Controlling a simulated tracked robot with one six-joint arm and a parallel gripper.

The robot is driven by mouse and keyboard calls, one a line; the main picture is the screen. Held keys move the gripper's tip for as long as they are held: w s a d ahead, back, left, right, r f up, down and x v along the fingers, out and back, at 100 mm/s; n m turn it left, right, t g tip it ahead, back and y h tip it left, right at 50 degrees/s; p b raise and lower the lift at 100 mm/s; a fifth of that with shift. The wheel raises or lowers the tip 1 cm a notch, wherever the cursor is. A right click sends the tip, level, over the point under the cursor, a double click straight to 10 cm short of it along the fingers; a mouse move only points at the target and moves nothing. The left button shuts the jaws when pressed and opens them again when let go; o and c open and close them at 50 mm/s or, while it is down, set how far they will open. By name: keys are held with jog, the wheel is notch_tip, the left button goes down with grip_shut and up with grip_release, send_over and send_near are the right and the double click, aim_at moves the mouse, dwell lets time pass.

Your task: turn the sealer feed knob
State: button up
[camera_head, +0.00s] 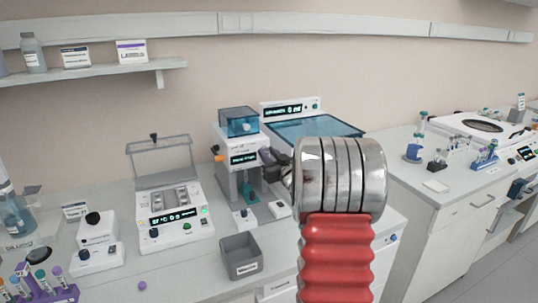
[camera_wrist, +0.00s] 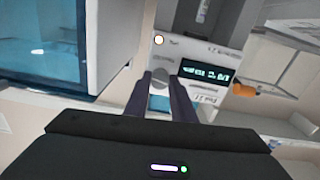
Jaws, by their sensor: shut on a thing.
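The sealer (camera_head: 240,185) is a white upright machine with a clear blue box on top and a lit display. Its display (camera_wrist: 208,72) also shows in the wrist view. My gripper (camera_head: 266,158) reaches the sealer's front, just right of the display. In the wrist view my gripper (camera_wrist: 167,88) has its two dark fingers on either side of a small round grey knob (camera_wrist: 160,77). It is shut on this knob, whose sides are partly hidden by the fingers. In the head view my gripper hides the knob.
An orange knob (camera_head: 217,156) sticks out of the sealer's left side. A machine with a blue lid (camera_head: 315,128) stands close behind on the right. A white device with a clear hood (camera_head: 158,152) and a grey bin (camera_head: 240,257) are to the left and in front.

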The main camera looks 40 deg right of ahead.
grip_shut()
jog(key=shift+n, duration=1.2)
jog(key=o, duration=0.8)
grip_release()
jog(key=shift+o, duration=0.2)
jog(key=shift+s, duration=0.1)
